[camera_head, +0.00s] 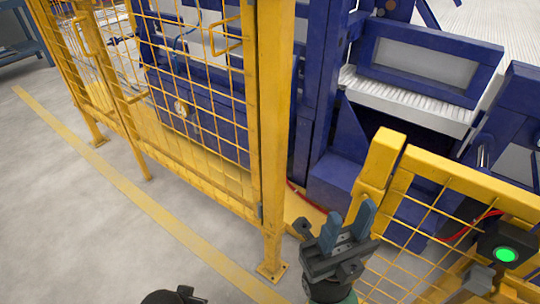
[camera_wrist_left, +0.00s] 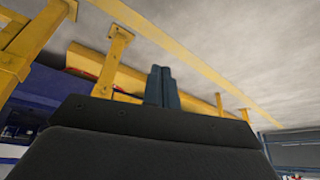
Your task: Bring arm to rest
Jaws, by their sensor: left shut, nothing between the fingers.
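My right gripper (camera_head: 347,222) is at the bottom, right of centre, in the head view. Its two blue-grey fingers point up and stand apart, with nothing seen between them. It appears in front of the gap in the yellow fence. My left gripper (camera_wrist_left: 162,87) shows in the left wrist view, its two fingers together and empty. In the head view only a dark part of my left arm shows at the bottom edge. No pipe can be made out in either view.
A yellow mesh fence (camera_head: 200,130) with a thick post (camera_head: 273,130) stands ahead. A lower yellow mesh panel (camera_head: 440,190) is on the right, beside a box with a green button (camera_head: 505,254). Blue machinery (camera_head: 430,62) stands behind. The grey floor (camera_head: 70,210) at left is clear.

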